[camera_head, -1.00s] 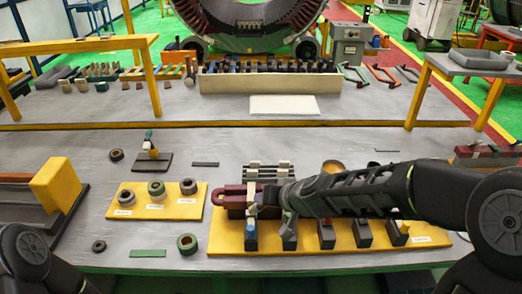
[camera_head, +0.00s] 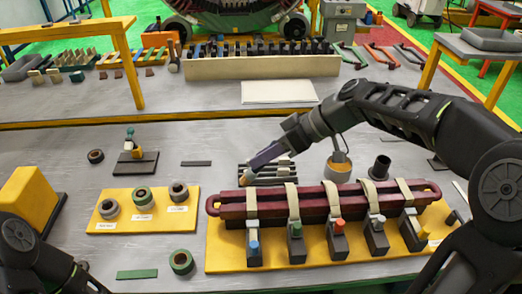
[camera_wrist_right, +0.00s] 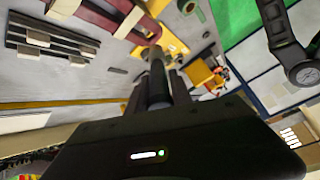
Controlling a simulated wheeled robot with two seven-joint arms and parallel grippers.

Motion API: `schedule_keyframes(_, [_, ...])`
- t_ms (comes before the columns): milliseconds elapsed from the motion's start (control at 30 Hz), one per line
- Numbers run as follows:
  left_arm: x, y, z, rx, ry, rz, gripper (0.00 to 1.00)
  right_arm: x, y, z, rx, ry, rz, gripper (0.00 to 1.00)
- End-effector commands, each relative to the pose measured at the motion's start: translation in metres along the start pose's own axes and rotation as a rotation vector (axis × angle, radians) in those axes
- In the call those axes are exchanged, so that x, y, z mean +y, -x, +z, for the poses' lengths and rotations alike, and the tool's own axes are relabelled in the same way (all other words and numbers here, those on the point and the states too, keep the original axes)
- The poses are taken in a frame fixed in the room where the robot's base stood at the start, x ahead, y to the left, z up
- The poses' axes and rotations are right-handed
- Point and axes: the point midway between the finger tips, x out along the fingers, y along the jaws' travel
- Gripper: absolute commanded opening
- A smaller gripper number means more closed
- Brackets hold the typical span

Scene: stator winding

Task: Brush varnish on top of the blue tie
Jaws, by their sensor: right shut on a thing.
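A dark red coil (camera_head: 320,203) lies along the front yellow board, with several pale ties wrapped around it. The leftmost tie (camera_head: 251,205) stands behind a dark block with a blue top (camera_head: 254,246). I cannot make out a blue colour on the tie itself. My right gripper (camera_head: 268,156) is above and behind the coil's left part. It is shut on a dark, rod-like tool, probably the brush (camera_wrist_right: 157,78), whose end points towards the coil in the right wrist view. My left gripper is out of view.
A dark slotted rack (camera_head: 262,179) lies close under the right gripper. Several dark blocks with coloured tops line the coil's front. A dark cup (camera_head: 380,167) stands near the pot.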

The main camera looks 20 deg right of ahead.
Motion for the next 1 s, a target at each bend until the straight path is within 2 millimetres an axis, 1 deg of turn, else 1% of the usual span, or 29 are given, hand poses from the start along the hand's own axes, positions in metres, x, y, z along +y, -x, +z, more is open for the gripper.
schedule_keyframes(367, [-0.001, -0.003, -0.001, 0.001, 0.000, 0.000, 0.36, 0.002, -0.004, 0.004, 0.001, -0.004, 0.001, 0.00])
schedule_keyframes(800, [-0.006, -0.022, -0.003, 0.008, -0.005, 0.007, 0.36, 0.014, -0.032, 0.032, 0.000, -0.005, 0.001, 0.00])
schedule_keyframes(1000, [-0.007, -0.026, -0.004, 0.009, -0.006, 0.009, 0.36, 0.017, -0.040, 0.040, 0.001, -0.006, 0.001, 0.00])
